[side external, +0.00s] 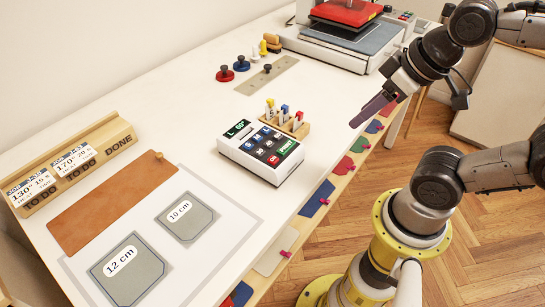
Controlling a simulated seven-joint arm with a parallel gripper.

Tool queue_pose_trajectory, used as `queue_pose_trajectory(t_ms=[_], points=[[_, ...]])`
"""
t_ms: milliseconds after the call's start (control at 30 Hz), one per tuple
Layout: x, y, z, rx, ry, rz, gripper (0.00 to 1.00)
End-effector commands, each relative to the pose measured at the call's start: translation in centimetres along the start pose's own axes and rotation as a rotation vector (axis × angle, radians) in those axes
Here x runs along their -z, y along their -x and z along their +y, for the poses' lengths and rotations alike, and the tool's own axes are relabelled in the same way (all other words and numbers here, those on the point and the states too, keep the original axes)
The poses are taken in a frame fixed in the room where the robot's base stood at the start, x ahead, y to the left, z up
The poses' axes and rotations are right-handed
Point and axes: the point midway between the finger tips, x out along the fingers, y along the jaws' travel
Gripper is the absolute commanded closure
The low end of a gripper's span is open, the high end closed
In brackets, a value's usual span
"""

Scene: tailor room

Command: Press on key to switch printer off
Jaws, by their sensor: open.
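The printer (258,163) is a white box with a sloped keypad, standing on the middle of the white table. It has several dark keys, a green key (287,146) at its right, and a small dark display (238,128) at its upper left. The key markings are too small to read surely, so I cannot tell which key is the power key. My gripper (360,119) is open, with its purple fingers in the air to the right of the printer, apart from it. The gap between the fingers is hardly visible from this angle.
A wooden holder (297,128) with small upright pieces stands right behind the printer. A heat press (345,32) is at the back. Knobs, including a red one (225,74), and a metal plate (266,76) lie farther back. Two grey templates and a card rack (110,150) are at left.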

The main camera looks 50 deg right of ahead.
Motion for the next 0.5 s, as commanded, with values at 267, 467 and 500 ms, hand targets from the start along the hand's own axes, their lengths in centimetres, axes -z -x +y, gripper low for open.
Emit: queue_pose_trajectory(t_ms=[267,467,500], points=[[0.0,0.0,0.0,0.0,0.0,0.0,1.0],[0.0,0.0,0.0,0.0,0.0,0.0,1.0],[0.0,0.0,0.0,0.0,0.0,0.0,1.0]])
